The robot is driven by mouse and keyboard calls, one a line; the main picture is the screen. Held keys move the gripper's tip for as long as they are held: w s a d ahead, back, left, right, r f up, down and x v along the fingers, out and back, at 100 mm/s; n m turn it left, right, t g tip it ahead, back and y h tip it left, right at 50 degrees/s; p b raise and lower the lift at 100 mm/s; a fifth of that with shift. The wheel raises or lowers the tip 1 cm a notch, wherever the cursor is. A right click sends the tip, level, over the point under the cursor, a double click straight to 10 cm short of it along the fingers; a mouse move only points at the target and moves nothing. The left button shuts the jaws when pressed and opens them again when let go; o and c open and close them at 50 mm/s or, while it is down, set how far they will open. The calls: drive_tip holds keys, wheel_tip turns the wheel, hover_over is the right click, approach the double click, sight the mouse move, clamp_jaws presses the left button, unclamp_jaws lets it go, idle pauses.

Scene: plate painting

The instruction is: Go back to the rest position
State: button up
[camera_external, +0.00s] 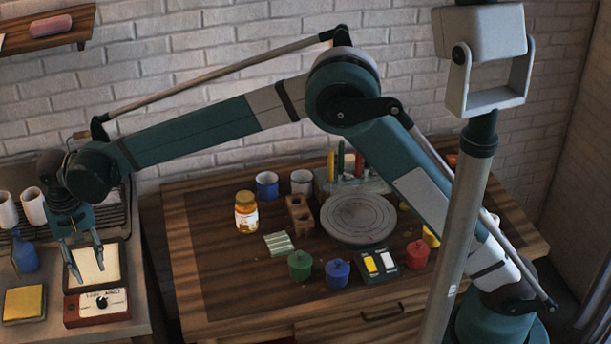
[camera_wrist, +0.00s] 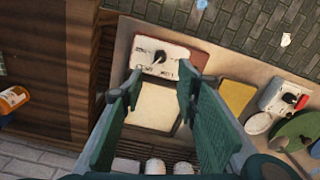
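My gripper (camera_external: 86,264) hangs at the left end of my outstretched arm, above the side counter. It points down over a dark-framed panel with a pale surface (camera_external: 106,264). In the wrist view my gripper (camera_wrist: 157,92) has its two green fingers well apart, with nothing between them. The pale panel (camera_wrist: 153,106) shows below and between the fingers. A red box with a black knob (camera_external: 97,306) stands beside the panel, and it also shows in the wrist view (camera_wrist: 190,56). I cannot tell the exact height of the fingertips above the panel.
On the wooden table are a round grey turntable (camera_external: 358,217), an orange-labelled jar (camera_external: 246,213), and green (camera_external: 300,265), blue (camera_external: 337,273) and red (camera_external: 417,254) pots. A yellow pad (camera_external: 23,303) and a blue bottle (camera_external: 24,254) are on the counter. A grey post stands at right.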

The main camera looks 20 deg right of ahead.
drive_tip(key=w+d+r+y, duration=0.1)
drive_tip(key=w+d+r, duration=0.5)
drive_tip(key=w+d, duration=0.3)
drive_tip(key=w+d+r, duration=0.5)
drive_tip(key=w+d, duration=0.1)
drive_tip(key=d, duration=0.6)
drive_tip(key=w+d+r+m+t+y, duration=0.1)
drive_tip(key=w+d+r, duration=0.25)
drive_tip(key=d, duration=0.95)
drive_tip(key=w+d+r+t, duration=0.2)
drive_tip(key=d+r, duration=0.2)
drive_tip(key=d, duration=0.9)
drive_tip(key=s+d+m+t, duration=0.1)
drive_tip(key=s+d, duration=0.1)
drive_tip(key=d, duration=1.1)
drive_tip(key=s+d+t, duration=0.1)
drive_tip(key=s+d, duration=0.2)
drive_tip(key=d, duration=0.9)
drive_tip(key=s+d+f+t+h, duration=0.1)
drive_tip(key=s+d+f, duration=0.2)
drive_tip(key=s+d, duration=0.3)
drive_tip(key=s+d+f+m+t+h, duration=0.1)
drive_tip(key=s+d+f, duration=0.2)
drive_tip(key=d, duration=1)
drive_tip(key=s, duration=0.3)
drive_tip(key=shift+s+d+f, duration=0.3)
drive_tip(key=shift+d+f, duration=0.05)
